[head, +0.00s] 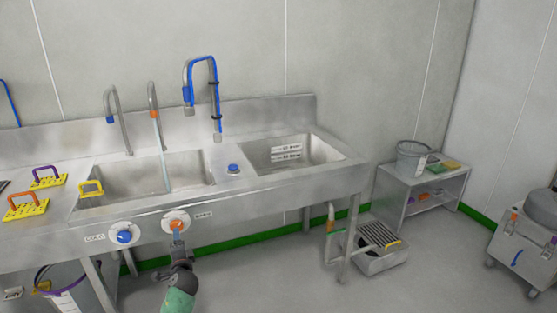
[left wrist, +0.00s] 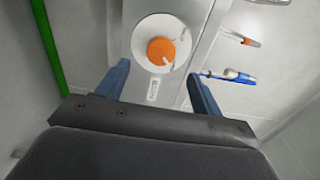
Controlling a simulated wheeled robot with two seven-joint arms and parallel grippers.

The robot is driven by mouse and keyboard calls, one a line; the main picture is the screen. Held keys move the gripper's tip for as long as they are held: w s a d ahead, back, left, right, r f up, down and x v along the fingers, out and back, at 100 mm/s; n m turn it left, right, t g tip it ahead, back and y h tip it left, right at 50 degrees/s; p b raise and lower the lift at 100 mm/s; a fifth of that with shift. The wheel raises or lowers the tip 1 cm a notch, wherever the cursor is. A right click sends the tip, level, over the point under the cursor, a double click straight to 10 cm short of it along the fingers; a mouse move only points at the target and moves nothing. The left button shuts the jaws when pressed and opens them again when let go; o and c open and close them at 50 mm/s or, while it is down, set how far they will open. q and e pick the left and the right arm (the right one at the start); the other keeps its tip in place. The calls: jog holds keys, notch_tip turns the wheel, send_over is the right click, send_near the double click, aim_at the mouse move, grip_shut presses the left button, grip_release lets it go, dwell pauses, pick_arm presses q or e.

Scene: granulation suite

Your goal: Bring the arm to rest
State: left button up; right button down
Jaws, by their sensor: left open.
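My left gripper (head: 177,239) is open, just in front of the orange-centred round knob (head: 176,223) on the sink's front panel. In the left wrist view, the knob's orange cap (left wrist: 162,51) lies beyond and between the two spread blue fingers (left wrist: 160,84), with nothing held. I cannot tell from the head view whether a fingertip touches the knob. My left forearm, with a green section, comes up from the bottom edge. My right gripper is not in view.
A blue-centred knob (head: 124,236) sits left of the orange one. A pale stream (head: 164,160) runs from the orange-banded tap (head: 153,98) into the left basin.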

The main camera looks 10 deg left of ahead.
pick_arm(q)
jog(key=s+d+f+n+g+h, duration=0.3)
jog(key=s+d+n+g+h, duration=0.25)
jog(key=s+d, duration=1.1)
jog(key=s+d+f+n+g+h, duration=0.2)
jog(key=s+d+n+g+h, duration=0.3)
jog(key=s+d, duration=1.15)
jog(key=s+d+f+m+g+p, duration=0.1)
jog(key=s+f, duration=0.5)
jog(key=s, duration=0.8)
jog(key=shift+s+g+h, duration=0.2)
jog(key=shift+g+h, duration=0.25)
jog(key=shift+g, duration=0.3)
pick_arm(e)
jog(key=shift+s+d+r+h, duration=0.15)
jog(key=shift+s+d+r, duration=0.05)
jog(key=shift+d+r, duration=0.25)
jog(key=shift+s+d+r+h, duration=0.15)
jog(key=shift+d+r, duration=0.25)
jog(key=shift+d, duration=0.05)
